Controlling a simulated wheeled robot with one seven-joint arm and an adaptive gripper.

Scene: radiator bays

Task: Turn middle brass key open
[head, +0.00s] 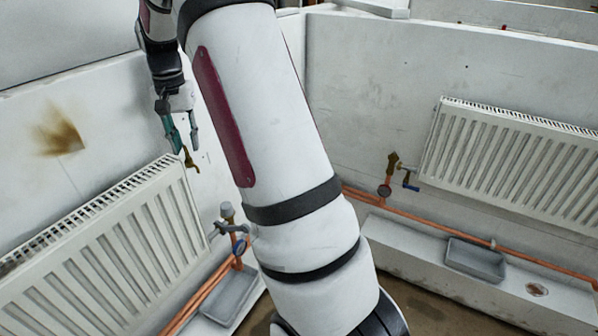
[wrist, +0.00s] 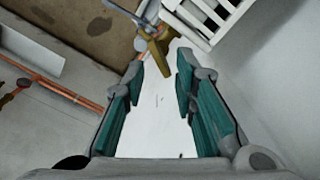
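A brass key (head: 189,159) shows just below my gripper's fingertips, by the upper right end of the left radiator. In the wrist view the brass key (wrist: 154,44) lies just beyond the gap between the fingers. My gripper (head: 185,148) points down with its teal fingers spread. In the wrist view my gripper (wrist: 160,62) is open and nothing is between the fingers. The key appears apart from both fingers. Whether this is the middle key, I cannot tell. Where the key is seated is hard to make out.
The left radiator (head: 110,235) stands close to the gripper. A grey-capped valve (head: 228,213) and copper pipes are beside it. My arm hides the middle of the head view. In the right bay are another radiator (head: 515,165), a brass valve (head: 393,163) and a grey tray (head: 475,262).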

